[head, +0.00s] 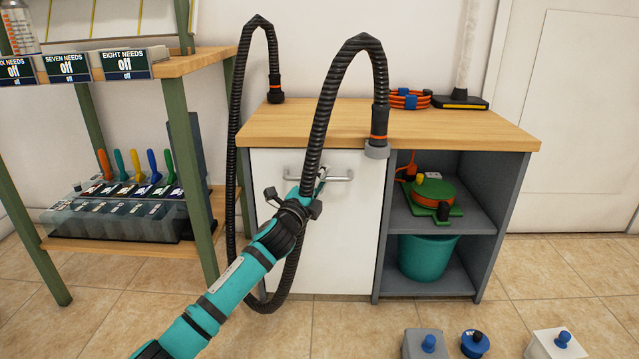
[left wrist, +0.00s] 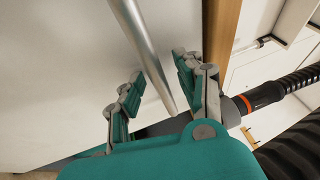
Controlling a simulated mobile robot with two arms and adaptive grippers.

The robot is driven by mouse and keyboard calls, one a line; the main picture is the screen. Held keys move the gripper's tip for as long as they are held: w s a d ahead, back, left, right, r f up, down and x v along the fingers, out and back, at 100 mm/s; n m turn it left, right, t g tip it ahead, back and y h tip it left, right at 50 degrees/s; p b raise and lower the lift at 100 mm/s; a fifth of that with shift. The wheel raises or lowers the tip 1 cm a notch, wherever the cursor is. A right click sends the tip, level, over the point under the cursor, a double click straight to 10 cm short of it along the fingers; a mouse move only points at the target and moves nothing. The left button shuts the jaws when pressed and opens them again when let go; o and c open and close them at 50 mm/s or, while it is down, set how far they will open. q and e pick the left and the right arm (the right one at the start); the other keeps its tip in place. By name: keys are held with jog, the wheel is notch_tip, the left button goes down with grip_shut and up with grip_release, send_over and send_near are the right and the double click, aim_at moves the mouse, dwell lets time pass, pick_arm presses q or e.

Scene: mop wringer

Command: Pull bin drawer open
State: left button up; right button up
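The white bin drawer front (head: 350,235) is on the left side of the wood-topped cabinet and looks shut. Its horizontal metal bar handle (head: 342,179) is near the top of the front. In the left wrist view the handle bar (left wrist: 142,45) runs between the spread fingers of my left gripper (left wrist: 156,72), with gaps visible on both sides. The gripper's fingers look open. My right gripper does not show in either view.
Open shelves at right hold an orange-and-green reel (head: 430,195) and a teal bucket (head: 425,257). A green-framed rack (head: 190,140) stands left. Blue-knobbed objects (head: 475,343) lie in front.

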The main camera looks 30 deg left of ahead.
pick_arm(q)
grip_shut()
dwell(0.6)
